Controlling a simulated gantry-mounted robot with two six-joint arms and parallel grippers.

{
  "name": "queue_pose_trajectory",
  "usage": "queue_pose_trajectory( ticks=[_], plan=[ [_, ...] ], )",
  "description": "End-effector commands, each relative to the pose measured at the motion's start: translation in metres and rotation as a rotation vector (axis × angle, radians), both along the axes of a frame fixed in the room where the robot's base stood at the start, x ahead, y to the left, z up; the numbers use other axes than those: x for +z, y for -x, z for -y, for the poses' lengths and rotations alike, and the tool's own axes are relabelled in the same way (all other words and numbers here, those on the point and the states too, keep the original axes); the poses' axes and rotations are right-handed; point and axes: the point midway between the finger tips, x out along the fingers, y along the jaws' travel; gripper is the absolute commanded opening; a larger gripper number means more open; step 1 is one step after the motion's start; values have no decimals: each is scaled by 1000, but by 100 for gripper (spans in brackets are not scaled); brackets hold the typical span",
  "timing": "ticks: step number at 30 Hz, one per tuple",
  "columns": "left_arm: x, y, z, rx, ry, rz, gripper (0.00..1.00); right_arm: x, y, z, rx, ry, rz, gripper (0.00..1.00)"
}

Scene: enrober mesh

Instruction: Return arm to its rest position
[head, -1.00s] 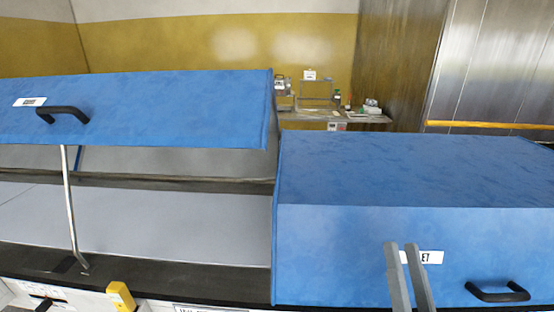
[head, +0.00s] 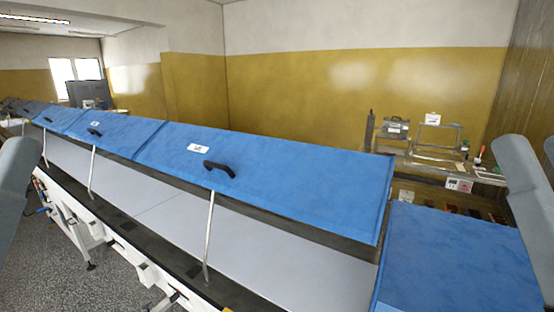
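Neither of my grippers shows in the head view. A grey link of my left arm (head: 14,185) stands at the left edge. A grey link of my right arm (head: 524,190) stands at the right edge, in front of the back wall and the right blue cover. The fingers of both arms are out of the picture, so I cannot see whether they hold anything.
A long machine line runs from lower right to far left. Several blue covers (head: 290,172) are raised on metal rods (head: 209,240) over a grey bed (head: 250,250). The right blue cover (head: 450,260) is down. A bench (head: 440,158) stands behind. Grey floor (head: 40,265) is open at left.

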Motion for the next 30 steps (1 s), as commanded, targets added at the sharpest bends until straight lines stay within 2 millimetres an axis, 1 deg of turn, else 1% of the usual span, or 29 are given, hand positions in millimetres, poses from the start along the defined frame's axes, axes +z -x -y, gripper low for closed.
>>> queue_pose_trajectory(
  ticks=[1,2,3,5,6,8,9,12,15,17,19,30],
  plan=[
    [49,0,0,0,0,0,34,49,0,0,0,0,1,45],
    [64,0,0,0,0,0,34,64,0,0,-1,-1,1,45],
    [84,0,0,0,0,0,34,84,0,0,-1,-1,1,45],
    [114,0,0,0,0,0,34,114,0,0,-1,-1,1,45],
    [133,0,0,0,0,0,34,133,0,0,-1,-1,1,45],
    [162,0,0,0,0,0,34,162,0,0,-1,-1,1,45],
    [181,0,0,0,0,0,34,181,0,0,-1,-1,1,45],
    [225,0,0,0,0,0,34,225,0,0,-1,-1,1,45],
    [255,0,0,0,0,0,34,255,0,0,-1,-1,0,45],
    [266,0,0,0,0,0,34,266,0,0,-1,-1,0,45],
    [272,0,0,0,0,0,34,272,0,0,-1,-1,0,45],
    [269,0,0,0,0,-1,34,269,0,0,-1,-2,1,45]
  ],
)
